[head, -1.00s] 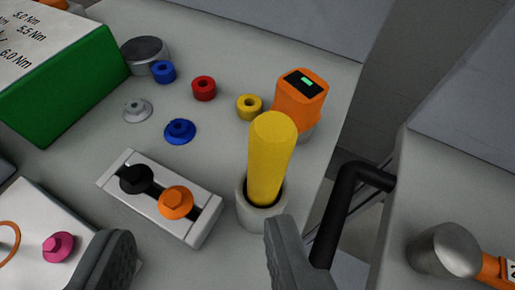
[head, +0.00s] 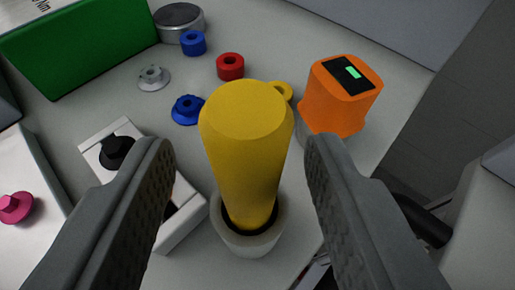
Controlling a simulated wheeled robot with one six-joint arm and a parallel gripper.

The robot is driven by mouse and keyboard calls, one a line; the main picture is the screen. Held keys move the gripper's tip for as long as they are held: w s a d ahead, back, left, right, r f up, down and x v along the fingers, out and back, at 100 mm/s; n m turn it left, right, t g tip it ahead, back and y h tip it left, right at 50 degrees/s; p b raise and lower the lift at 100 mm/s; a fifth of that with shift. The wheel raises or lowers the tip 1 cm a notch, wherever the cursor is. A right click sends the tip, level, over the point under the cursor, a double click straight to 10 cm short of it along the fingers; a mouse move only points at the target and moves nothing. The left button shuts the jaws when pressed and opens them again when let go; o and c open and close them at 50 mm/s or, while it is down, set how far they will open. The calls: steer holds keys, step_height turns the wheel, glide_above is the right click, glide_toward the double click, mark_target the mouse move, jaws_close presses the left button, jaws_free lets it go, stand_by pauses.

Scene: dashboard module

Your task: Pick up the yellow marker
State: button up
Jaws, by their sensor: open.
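The yellow marker (head: 245,150) stands upright in a round light-grey holder (head: 247,240) near the middle of the view. It looks thick and has a flat faceted top. My gripper (head: 238,155) is open, with one dark grey finger on each side of the marker. Gaps show between the marker and both fingers in the picture. The left finger hides part of the white slotted block; I cannot tell the exact depth between fingers and marker.
An orange device with a dark screen (head: 341,95) stands close right of the marker. Blue (head: 193,43) and red (head: 230,66) rings, a yellow ring (head: 281,91), a blue flanged piece (head: 187,109) and a white block with a black knob (head: 117,152) lie around. A green box (head: 85,45) is back left.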

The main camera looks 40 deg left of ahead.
steer(key=x, duration=0.3)
steer(key=shift+w+f, duration=0.1)
steer(key=shift+w, duration=0.2)
steer(key=shift+c, duration=0.3)
jaws_close()
